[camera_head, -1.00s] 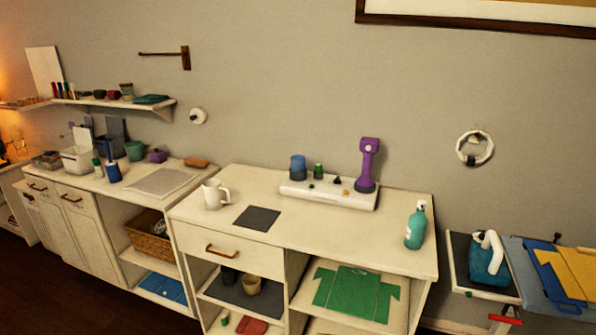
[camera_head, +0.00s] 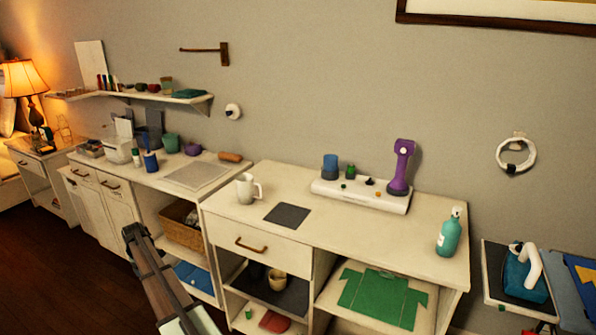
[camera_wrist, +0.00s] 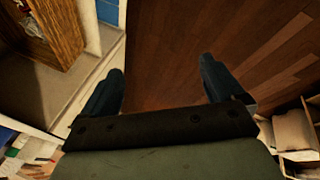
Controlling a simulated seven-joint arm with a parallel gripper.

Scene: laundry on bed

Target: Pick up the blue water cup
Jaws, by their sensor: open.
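A blue cup-like cylinder (camera_head: 330,167) stands upright at the left end of a white raised base (camera_head: 358,197) on the middle cabinet. A smaller dark blue container (camera_head: 151,163) stands on the left cabinet; I cannot tell for sure which is the water cup. My gripper (camera_head: 134,231) is in front of the left cabinet, low and well apart from both. In the wrist view, its two fingers (camera_wrist: 162,68) are spread with nothing between them, above the dark wood floor. Neither blue item shows in the wrist view.
A white pitcher (camera_head: 248,188) and a dark mat (camera_head: 287,214) are on the middle cabinet's top. A purple device (camera_head: 401,168) stands on the white base, with a teal bottle (camera_head: 448,234) to the right. The front of the middle cabinet's top is mostly clear.

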